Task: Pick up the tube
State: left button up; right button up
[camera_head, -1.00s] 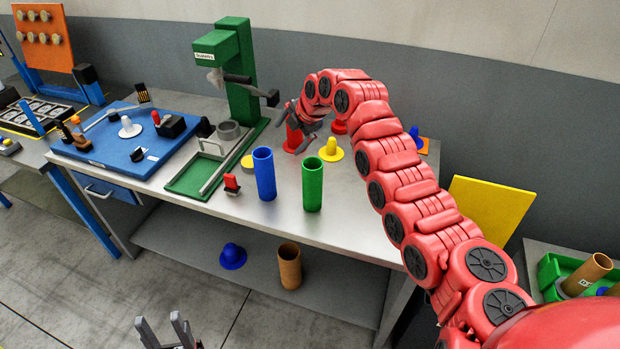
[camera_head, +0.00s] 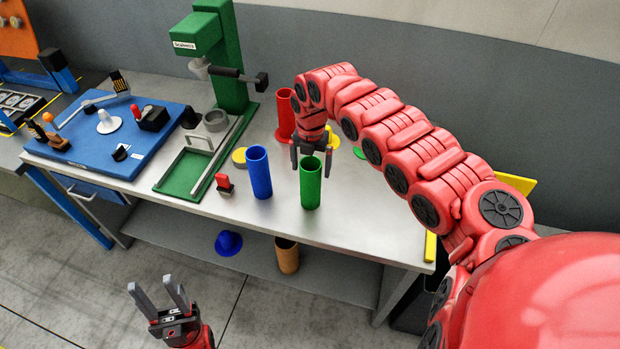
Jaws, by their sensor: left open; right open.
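A green tube (camera_head: 310,186) stands upright on the metal table. My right gripper (camera_head: 311,172) is open, pointing down, with its fingers at the top of the green tube; whether they touch it I cannot tell. A blue tube (camera_head: 259,174) stands upright just left of it. A red tube (camera_head: 286,116) stands behind, partly hidden by my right arm. A brown tube (camera_head: 287,257) stands on the lower shelf. My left gripper (camera_head: 157,292) is open and empty, low in front of the table.
The metal table (camera_head: 350,225) has free room right of the green tube. A green press (camera_head: 228,60) and a blue board (camera_head: 100,138) stand to the left. A blue cone (camera_head: 229,243) lies on the lower shelf.

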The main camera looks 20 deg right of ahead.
jog(key=shift+s+f, duration=0.15)
jog(key=shift+f, duration=0.15)
jog(key=f+p, duration=0.2)
jog(key=f, duration=0.1)
jog(key=f+p, duration=0.1)
jog(key=shift+w+a+f, duration=0.15)
jog(key=shift+w+f, duration=0.1)
jog(key=shift+f, duration=0.45)
jog(key=c, duration=1.3)
jog(key=shift+r, duration=0.15)
